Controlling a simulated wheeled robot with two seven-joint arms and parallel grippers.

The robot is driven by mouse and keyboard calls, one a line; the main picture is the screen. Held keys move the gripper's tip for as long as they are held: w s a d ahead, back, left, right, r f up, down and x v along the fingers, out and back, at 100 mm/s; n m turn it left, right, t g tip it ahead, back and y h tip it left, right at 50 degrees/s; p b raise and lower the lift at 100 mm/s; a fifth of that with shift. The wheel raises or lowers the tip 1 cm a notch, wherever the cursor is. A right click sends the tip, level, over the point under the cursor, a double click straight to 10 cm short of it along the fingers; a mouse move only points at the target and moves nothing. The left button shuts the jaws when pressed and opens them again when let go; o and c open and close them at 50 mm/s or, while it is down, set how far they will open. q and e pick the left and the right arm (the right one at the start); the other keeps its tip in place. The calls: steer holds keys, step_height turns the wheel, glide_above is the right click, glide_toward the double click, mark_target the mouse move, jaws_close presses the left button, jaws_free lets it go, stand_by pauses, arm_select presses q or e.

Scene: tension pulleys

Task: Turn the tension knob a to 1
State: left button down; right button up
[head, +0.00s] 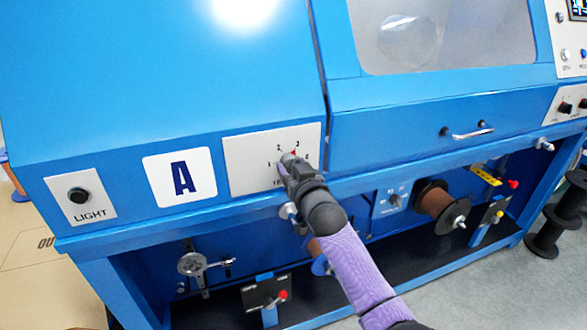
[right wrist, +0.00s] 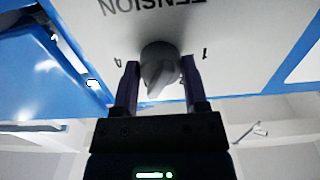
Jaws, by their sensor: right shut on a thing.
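The tension knob (right wrist: 158,70) is a grey round knob with a raised ridge. It sits on a white panel (head: 245,155) right of the large "A" sign on the blue machine. In the right wrist view the panel reads "TENSION" upside down, with 4 left of the knob and 1 right of it. My right gripper (head: 290,167) is shut on the knob, one finger on each side. In the head view the gripper hides most of the knob; a small red mark (head: 293,152) shows just below the 3. My left gripper is in neither view.
A LIGHT button (head: 79,195) is left of the "A" sign (head: 180,177).

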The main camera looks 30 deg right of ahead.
jaws_close()
